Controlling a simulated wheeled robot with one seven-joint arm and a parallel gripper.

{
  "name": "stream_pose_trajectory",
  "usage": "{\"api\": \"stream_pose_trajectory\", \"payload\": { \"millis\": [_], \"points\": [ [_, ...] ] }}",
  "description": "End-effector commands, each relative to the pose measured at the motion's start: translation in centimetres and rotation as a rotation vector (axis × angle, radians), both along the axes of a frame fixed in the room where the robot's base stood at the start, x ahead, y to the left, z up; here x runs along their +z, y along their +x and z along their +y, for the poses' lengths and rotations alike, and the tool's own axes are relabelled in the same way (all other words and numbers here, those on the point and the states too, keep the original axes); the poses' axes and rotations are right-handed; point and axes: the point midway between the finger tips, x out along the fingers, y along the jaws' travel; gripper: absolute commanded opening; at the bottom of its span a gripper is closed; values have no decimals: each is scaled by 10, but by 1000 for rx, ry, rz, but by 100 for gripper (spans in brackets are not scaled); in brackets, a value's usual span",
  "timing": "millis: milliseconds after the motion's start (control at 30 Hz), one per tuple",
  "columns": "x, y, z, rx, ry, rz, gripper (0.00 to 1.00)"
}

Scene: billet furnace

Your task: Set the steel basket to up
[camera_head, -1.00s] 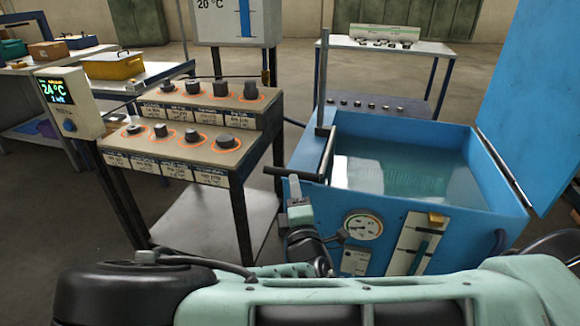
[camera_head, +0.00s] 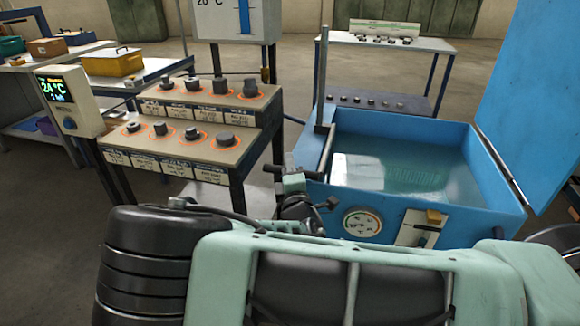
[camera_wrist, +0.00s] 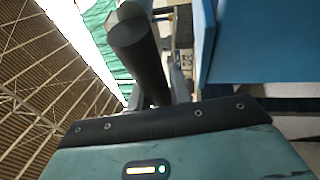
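The blue quench tank (camera_head: 470,217) stands right of centre, full of greenish water. A pale rectangular patch shows in the water; I cannot tell whether it is the steel basket or a reflection. A steel post (camera_head: 321,80) rises at the tank's left edge, with a slanted lever arm and black handle bar (camera_head: 312,175) low beside it. My gripper (camera_head: 291,174) is at this bar, at the tank's near left corner. In the wrist view the dark round bar (camera_wrist: 134,45) stands close in front of my gripper. Its fingers are mostly hidden, so their closure is unclear.
A dial gauge (camera_head: 362,222) is on the tank front. The tank's blue lid (camera_head: 535,90) stands open at right. Tables stand behind and at the left.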

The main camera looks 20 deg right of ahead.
Motion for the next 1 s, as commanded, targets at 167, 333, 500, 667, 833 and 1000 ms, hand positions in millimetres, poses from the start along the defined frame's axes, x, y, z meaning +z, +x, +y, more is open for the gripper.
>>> {"api": "stream_pose_trajectory", "payload": {
  "millis": [167, 333, 500, 667, 833, 1000],
  "points": [
    [1, 0, 0, 0, 0, 1, 0],
    [14, 0, 0, 0, 0, -1, 0],
    [46, 0, 0, 0, 1, -4, 0],
    [89, 0, 0, 0, 1, -6, 0],
    [135, 0, 0, 0, 0, -7, 0],
    [176, 0, 0, 0, 2, -7, 0]
  ]
}}
